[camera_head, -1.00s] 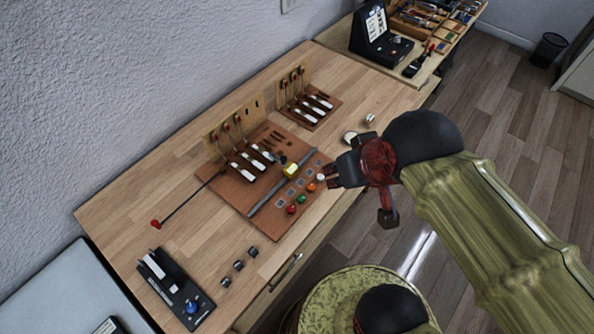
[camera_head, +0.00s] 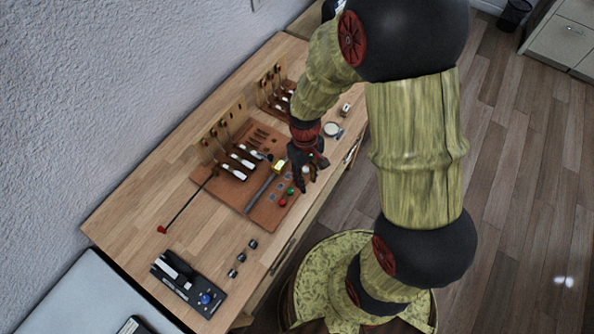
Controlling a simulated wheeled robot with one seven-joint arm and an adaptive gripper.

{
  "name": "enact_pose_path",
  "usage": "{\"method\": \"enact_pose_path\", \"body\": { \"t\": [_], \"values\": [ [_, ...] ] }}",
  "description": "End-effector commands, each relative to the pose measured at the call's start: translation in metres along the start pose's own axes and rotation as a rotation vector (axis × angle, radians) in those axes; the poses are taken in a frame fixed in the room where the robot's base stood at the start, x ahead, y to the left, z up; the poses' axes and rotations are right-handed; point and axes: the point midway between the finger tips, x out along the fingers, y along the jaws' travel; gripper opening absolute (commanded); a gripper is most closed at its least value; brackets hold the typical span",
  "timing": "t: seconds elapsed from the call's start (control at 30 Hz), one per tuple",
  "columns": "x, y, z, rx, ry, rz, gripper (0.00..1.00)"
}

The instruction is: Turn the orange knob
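The row of small round knobs is on the brown board (camera_head: 267,214) on the wooden table. The red knob (camera_head: 283,201) and the green knob (camera_head: 290,191) show clearly. The orange knob, which stood beyond the green one in the earlier view, is hidden behind my gripper now. My gripper (camera_head: 307,180) points down over that end of the row, with its dark fingers apart. I cannot tell whether the fingers touch the orange knob or are around it.
A yellow block (camera_head: 280,165) sits on a grey bar (camera_head: 262,188) just left of my gripper. Piano key models (camera_head: 236,164) stand behind. A black device with a blue knob (camera_head: 206,298) and several small dark blocks are at the front left. A round white-topped dish (camera_head: 331,129) is to the right.

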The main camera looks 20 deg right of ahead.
Motion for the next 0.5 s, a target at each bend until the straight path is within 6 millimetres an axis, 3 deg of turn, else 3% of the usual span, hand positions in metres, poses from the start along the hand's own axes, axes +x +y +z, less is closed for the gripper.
{"method": "enact_pose_path", "body": {
  "t": [0.13,0.23,0.5],
  "values": [
    [0.034,0.008,-0.029,-0.12,0.031,0.009,0.27],
    [0.028,0.016,-0.058,-0.207,0.113,0.042,0.27],
    [0.037,0.019,-0.068,-0.291,0.143,0.061,0.27]
  ]
}}
